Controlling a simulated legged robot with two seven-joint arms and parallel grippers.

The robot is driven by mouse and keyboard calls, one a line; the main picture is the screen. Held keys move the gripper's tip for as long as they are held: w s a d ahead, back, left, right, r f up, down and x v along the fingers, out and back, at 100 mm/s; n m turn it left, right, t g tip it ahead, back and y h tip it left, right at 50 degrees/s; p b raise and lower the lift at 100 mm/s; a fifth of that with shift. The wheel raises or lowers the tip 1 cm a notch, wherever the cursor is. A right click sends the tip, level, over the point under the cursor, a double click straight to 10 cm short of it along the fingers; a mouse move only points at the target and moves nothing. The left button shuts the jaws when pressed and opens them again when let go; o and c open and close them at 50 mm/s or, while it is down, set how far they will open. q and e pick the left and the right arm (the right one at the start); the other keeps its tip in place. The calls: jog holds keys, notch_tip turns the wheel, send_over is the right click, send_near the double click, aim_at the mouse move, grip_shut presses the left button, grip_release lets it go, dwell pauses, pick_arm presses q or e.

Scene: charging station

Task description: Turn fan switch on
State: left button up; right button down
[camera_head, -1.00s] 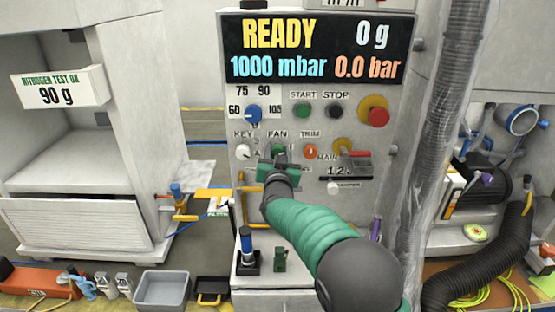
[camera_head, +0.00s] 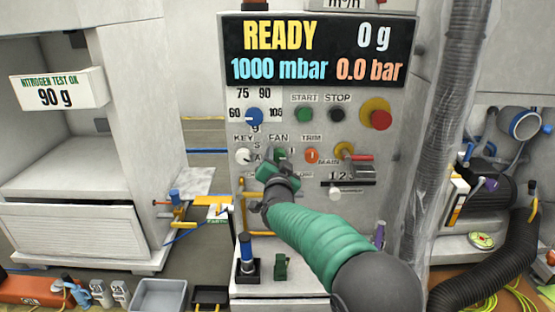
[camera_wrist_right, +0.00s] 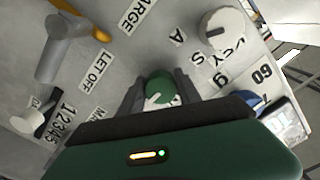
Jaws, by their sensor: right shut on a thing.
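The fan switch (camera_head: 283,153) is a small green knob under the FAN label on the grey control panel (camera_head: 210,190). In the right wrist view the green knob (camera_wrist_right: 161,88), with a white mark on its face, sits between the two dark fingers. My right gripper (camera_head: 272,160) is at the panel, tilted, with its fingers shut on the sides of the knob. In the head view the gripper hides part of the knob and some lettering around it. My left gripper is not in view.
A yellow-and-red lever (camera_head: 358,157) projects at right.

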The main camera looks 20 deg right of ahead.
jog(key=shift+f, duration=0.15)
jog(key=c, duration=1.1)
grip_release()
jog(key=shift+o, duration=1.2)
jog(key=shift+w+d, duration=0.1)
jog(key=v, duration=1.7)
jog(key=shift+w, duration=0.1)
